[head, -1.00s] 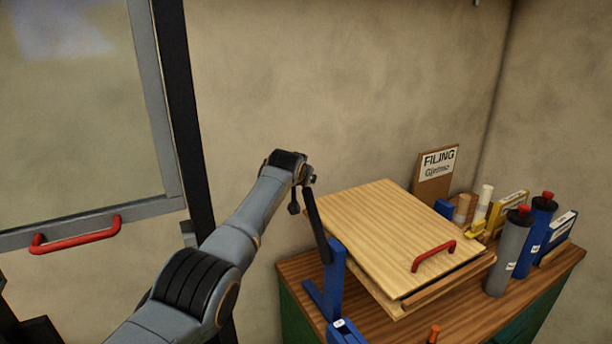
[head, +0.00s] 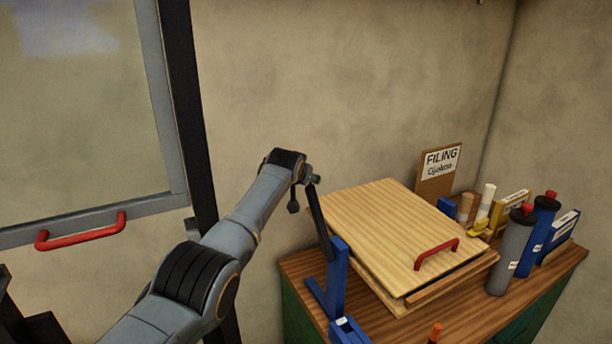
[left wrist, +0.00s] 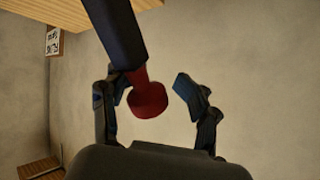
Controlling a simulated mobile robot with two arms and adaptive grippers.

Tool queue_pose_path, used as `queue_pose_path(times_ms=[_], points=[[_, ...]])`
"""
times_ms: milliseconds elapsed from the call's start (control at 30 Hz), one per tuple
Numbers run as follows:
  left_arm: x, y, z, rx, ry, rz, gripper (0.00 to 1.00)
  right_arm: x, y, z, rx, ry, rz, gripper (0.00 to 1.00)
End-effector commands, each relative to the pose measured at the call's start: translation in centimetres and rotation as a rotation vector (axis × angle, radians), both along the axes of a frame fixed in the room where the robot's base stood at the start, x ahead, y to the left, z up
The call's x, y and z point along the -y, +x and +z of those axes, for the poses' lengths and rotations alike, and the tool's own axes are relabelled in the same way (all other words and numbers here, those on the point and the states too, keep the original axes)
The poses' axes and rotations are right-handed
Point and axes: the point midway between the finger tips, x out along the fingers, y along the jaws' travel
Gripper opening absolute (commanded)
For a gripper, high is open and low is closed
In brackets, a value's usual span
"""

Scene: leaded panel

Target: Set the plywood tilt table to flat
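The plywood tilt table (head: 380,225) stands on the bench, its top panel over a wooden base with a narrow gap at the front edge. I cannot tell its exact tilt. A red handle (head: 436,254) is on its front edge. A dark lever (head: 320,225) rises from a blue bracket (head: 338,280) at its left side. My left gripper (head: 304,192) is at the lever's upper end. In the left wrist view, a red knob (left wrist: 148,98) on the lever lies between the open fingers of the left gripper (left wrist: 150,92), nearer the left finger. My right gripper is not in view.
On the bench (head: 475,305), a grey bottle (head: 510,258), a blue bottle (head: 537,240) and boxes stand right of the tilt table. A filing sign (head: 439,170) leans at the back. A framed pane with a red handle (head: 80,231) is at left.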

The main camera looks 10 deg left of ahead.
Motion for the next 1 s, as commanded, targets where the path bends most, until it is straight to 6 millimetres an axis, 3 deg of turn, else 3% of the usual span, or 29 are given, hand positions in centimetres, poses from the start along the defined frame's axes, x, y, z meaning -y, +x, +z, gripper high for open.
queue_pose_path(times_ms=[667, 1000], points=[[0.2, -0.2, 0.4, 0.005, 0.001, -0.003, 0.57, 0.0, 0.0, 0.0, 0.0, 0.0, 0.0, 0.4], [0.1, -1.9, 1.4, 0.005, 0.0, -0.004, 0.57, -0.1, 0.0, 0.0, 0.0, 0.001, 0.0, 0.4]])
